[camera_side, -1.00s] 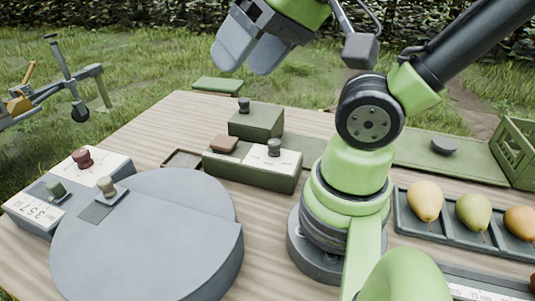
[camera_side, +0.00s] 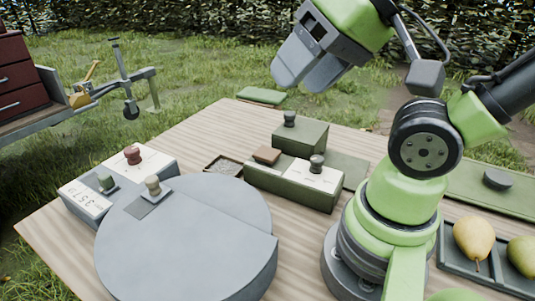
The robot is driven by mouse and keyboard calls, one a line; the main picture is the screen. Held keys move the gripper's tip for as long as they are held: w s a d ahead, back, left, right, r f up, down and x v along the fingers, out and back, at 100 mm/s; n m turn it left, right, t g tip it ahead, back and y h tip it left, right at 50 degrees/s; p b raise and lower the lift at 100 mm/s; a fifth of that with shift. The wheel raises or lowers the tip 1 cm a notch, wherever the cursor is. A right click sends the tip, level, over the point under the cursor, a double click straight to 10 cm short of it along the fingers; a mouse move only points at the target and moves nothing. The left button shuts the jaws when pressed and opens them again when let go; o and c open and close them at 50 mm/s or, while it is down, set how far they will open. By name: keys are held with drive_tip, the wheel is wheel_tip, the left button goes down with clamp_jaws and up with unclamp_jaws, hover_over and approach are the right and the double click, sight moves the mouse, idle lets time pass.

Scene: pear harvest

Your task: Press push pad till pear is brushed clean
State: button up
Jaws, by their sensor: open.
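My gripper (camera_side: 303,82) is open and empty, high above the far part of the table, with its grey fingers pointing down and left. Below it, a long green box (camera_side: 293,184) has a brown pad (camera_side: 267,155) on top at its left end and a grey knob (camera_side: 317,162) on its white label. I cannot tell for certain whether this brown pad is the push pad. A yellow pear (camera_side: 474,238) and a greener pear (camera_side: 522,254) lie in a dark tray (camera_side: 451,261) at the right. No brush is clearly visible.
A large round grey platform (camera_side: 180,240) with a small knob (camera_side: 153,184) fills the left front. Beside it is a box (camera_side: 78,205) with red and green knobs. Another green box (camera_side: 300,139) stands behind the long one. A shallow gritty tray (camera_side: 223,166) lies between.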

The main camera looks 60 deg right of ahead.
clamp_jaws()
idle(1.5)
